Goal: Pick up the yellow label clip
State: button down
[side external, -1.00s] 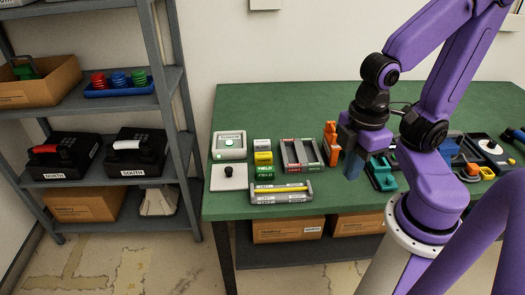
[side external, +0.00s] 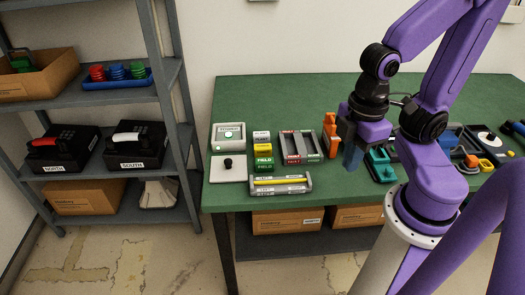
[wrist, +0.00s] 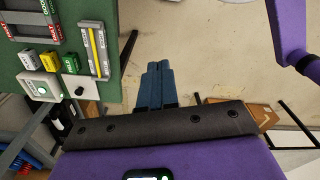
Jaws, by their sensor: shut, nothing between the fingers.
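The yellow label clip (side external: 263,151) is a small yellow block on the left part of the green bench. It stands in a column between a white block (side external: 262,138) behind and a green block marked FIELD (side external: 264,163) in front. In the wrist view the yellow clip (wrist: 51,62) shows at the left, between the white and green blocks. My gripper (side external: 352,160) is to the right of the clip, above the bench and apart from it. Its blue fingers (wrist: 158,85) are shut and empty.
A grey holder with a yellow bar (side external: 281,188) lies in front of the blocks. A grey slotted tray (side external: 283,150) and an orange upright piece (side external: 330,137) stand between the clip and my gripper. A white lit box (side external: 228,147) is left. A shelf with phones (side external: 135,145) stands farther left.

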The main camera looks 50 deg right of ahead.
jog(key=c, duration=0.7)
grip_release()
jog(key=w+a+m, duration=0.1)
jog(key=w+a, duration=0.1)
jog(key=w, duration=0.9)
jog(key=m, duration=0.3)
send_over(263, 146)
notch_tip(263, 146, down, 7)
notch_tip(263, 146, down, 17)
jog(key=shift+r, duration=0.1)
